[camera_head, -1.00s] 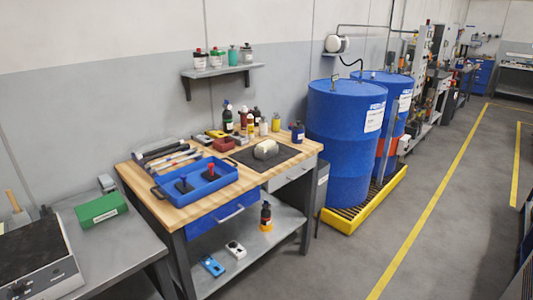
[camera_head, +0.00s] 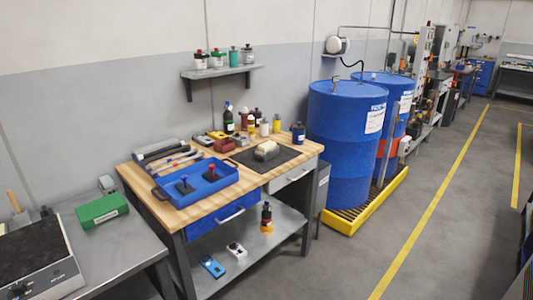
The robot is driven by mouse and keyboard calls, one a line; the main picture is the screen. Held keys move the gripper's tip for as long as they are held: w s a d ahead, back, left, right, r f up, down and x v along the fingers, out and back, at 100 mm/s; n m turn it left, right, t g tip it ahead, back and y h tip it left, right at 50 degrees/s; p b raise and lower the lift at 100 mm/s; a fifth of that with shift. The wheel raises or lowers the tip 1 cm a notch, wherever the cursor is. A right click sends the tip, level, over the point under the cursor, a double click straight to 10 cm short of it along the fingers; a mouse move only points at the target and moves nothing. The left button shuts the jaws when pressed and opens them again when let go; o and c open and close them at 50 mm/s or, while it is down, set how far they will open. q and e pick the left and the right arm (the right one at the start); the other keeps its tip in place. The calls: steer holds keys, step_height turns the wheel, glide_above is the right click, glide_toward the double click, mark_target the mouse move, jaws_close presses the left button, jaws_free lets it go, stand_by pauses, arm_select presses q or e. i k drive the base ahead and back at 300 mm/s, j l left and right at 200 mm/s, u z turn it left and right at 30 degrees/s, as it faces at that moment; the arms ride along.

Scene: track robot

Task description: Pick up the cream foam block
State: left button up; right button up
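A cream foam block (camera_head: 266,147) sits on a grey block on the dark mat (camera_head: 287,159) at the right part of the wooden workbench (camera_head: 188,213). It looks slightly rounded on top. It is small in view, so I cannot tell whether it is attached to the grey piece under it. Neither of my grippers is in view.
A blue tray (camera_head: 220,182) with small tools stands left of the mat. Several bottles and boxes line the bench's back. A grey bench (camera_head: 112,254) with a green box (camera_head: 102,211) is at left. Blue drums (camera_head: 345,150) stand right. The floor (camera_head: 355,260) at right is clear.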

mark_target(264, 148)
steer(key=i+l+u, duration=0.1)
steer(key=u, duration=0.35)
steer(key=i+l+u, duration=0.2)
steer(key=u, duration=0.2)
steer(key=i+l+u, duration=0.2)
steer(key=i+l, duration=0.15)
steer(key=l, duration=0.25)
steer(key=i+l+u, duration=0.1)
steer(key=l, duration=0.25)
steer(key=i+l, duration=0.2)
steer(key=i+l+u, duration=0.15)
steer(key=l, duration=0.3)
steer(key=i+l+u, duration=0.1)
steer(key=l, duration=0.25)
steer(key=i+l+u, duration=0.1)
steer(key=l, duration=0.25)
steer(key=i, duration=0.05)
